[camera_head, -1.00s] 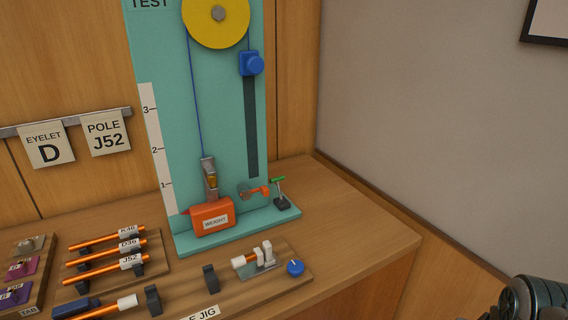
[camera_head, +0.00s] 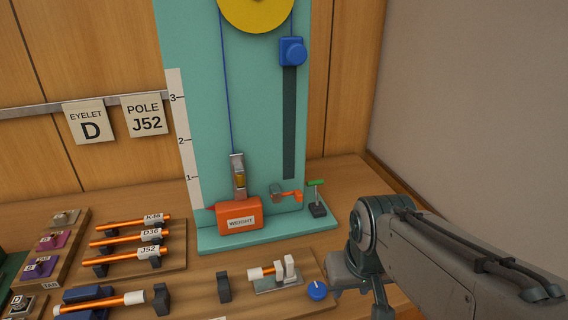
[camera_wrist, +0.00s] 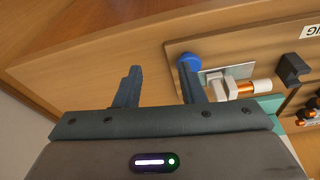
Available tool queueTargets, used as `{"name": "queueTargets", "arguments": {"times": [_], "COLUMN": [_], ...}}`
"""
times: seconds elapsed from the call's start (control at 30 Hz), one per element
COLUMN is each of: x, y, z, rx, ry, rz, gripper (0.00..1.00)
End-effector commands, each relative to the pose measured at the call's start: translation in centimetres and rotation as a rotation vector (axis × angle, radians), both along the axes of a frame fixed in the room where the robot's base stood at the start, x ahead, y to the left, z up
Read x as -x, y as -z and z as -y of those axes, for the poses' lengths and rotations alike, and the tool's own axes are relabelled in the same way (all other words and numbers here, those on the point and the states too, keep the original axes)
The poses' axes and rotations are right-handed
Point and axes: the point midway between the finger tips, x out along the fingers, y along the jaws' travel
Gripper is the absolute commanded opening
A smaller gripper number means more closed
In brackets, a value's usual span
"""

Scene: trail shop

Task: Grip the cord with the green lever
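The green lever (camera_head: 316,182) stands upright on a small dark base at the right end of the teal test stand's foot. The blue cord (camera_head: 226,90) runs from the yellow pulley (camera_head: 258,8) down to a metal clip (camera_head: 238,175) on the orange weight (camera_head: 240,213). The weight rests low on the stand. An orange piece (camera_head: 290,195) sits just left of the lever. My gripper (camera_wrist: 158,85) is open and empty in the wrist view, above the bench's front area near the jig's blue knob (camera_wrist: 190,62). In the head view its fingers are mostly hidden.
A jig board (camera_head: 200,305) with posts and a blue knob lies in front of the stand. Several orange poles (camera_head: 140,240) lie on a rack to the left. A blue slider block (camera_head: 292,51) is on the stand's slot. A wall is at the right.

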Motion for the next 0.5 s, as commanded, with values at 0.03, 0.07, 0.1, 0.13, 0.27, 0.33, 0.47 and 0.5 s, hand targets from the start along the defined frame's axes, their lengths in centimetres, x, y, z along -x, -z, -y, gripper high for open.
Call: {"name": "queueTargets", "arguments": {"times": [0.03,0.07,0.1,0.13,0.27,0.33,0.47,0.5], "x": [-1.0,-1.7,-2.8,-3.7,-8.2,-10.7,-15.1,-16.5], "y": [-0.7,-1.2,-1.9,-2.5,-5.3,-6.7,-8.9,-9.4], "z": [0.2,0.2,0.2,0.2,-0.1,-0.2,-0.2,-0.1], "rx": [0.010,0.018,0.031,0.042,0.093,0.120,0.167,0.179], "ry": [-0.027,-0.056,-0.105,-0.147,-0.362,-0.481,-0.697,-0.764], "rz": [-0.002,-0.003,-0.004,-0.007,-0.016,-0.021,-0.028,-0.030], "gripper": [0.36,0.36,0.36,0.36,0.36,0.36,0.36,0.36]}}
